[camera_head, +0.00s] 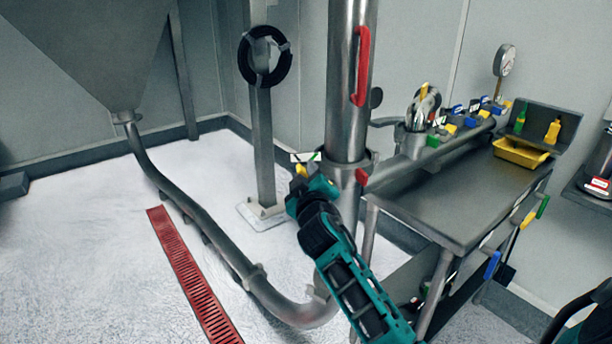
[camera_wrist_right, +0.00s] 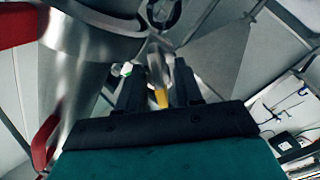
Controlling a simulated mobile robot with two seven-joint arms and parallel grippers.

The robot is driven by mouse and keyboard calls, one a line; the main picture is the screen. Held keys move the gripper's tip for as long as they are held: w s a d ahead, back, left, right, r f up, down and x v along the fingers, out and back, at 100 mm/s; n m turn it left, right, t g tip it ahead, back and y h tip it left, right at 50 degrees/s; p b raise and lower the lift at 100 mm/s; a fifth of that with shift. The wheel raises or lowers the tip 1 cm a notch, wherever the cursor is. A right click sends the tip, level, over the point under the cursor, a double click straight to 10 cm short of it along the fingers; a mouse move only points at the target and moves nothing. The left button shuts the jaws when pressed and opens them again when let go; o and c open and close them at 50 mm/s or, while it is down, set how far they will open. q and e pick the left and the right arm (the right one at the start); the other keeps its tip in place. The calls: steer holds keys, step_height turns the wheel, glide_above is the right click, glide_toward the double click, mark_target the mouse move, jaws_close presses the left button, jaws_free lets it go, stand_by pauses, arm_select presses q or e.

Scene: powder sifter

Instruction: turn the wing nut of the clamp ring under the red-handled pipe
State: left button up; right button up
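The red-handled pipe (camera_head: 347,110) stands upright in the middle of the head view, with its red handle (camera_head: 362,65) on its right side. The clamp ring (camera_head: 368,158) goes around its lower end; its left part is partly covered by my gripper. My right gripper (camera_head: 300,180) is beside the pipe's lower left side. In the right wrist view the gripper's (camera_wrist_right: 159,88) two dark fingers stand apart, with a small yellow piece (camera_wrist_right: 161,98) seen between them. I cannot tell whether this piece is the wing nut or whether the fingers touch it. My left gripper is not in view.
A grey bench (camera_head: 450,205) with pipe fittings and a yellow tray (camera_head: 521,153) stands at the right. A curved hose (camera_head: 205,225) runs from the hopper (camera_head: 95,45) across the floor. A post (camera_head: 262,140) stands behind the gripper. Floor at the left is mostly clear.

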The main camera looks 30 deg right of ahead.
steer(key=shift+s, duration=0.1)
steer(key=b+v, duration=0.1)
steer(key=v, duration=1.1)
steer(key=shift+s+a, duration=0.3)
steer(key=s+a+f+g+y, duration=0.2)
steer(key=s+a+f+y, duration=0.1)
steer(key=f, duration=0.6)
steer(key=s+a+f+g+y, duration=0.1)
steer(key=s+a+f+y, duration=0.2)
steer(key=s+f, duration=0.4)
steer(key=s+a+f+m+g+y, duration=0.1)
steer(key=s+a+f, duration=0.4)
steer(key=f, duration=0.6)
steer(key=g+y, duration=0.1)
steer(key=y, duration=0.1)
steer(key=shift+a+f+g+y, duration=0.3)
steer(key=shift+y, duration=0.1)
